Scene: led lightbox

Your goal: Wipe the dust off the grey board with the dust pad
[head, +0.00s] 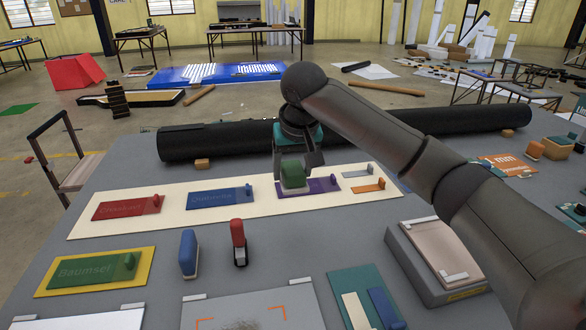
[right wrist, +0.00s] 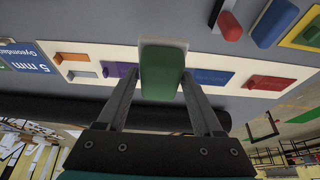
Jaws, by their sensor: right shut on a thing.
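My right gripper (head: 293,176) is shut on a green block with a pale base, which looks like the dust pad (head: 292,171). The dust pad is over the left end of a purple plate on the cream strip; I cannot tell whether it touches. In the right wrist view the dust pad (right wrist: 162,75) sits between the two fingers of the right gripper (right wrist: 160,85). The grey board (head: 255,304) lies at the front edge of the head view, partly cut off. It has orange corner marks and a dark dusty smudge at the bottom. My left gripper is not in view.
A grey box (head: 432,262) and a teal tray (head: 345,283) lie to the right. A long black tube (head: 225,139) lies behind.

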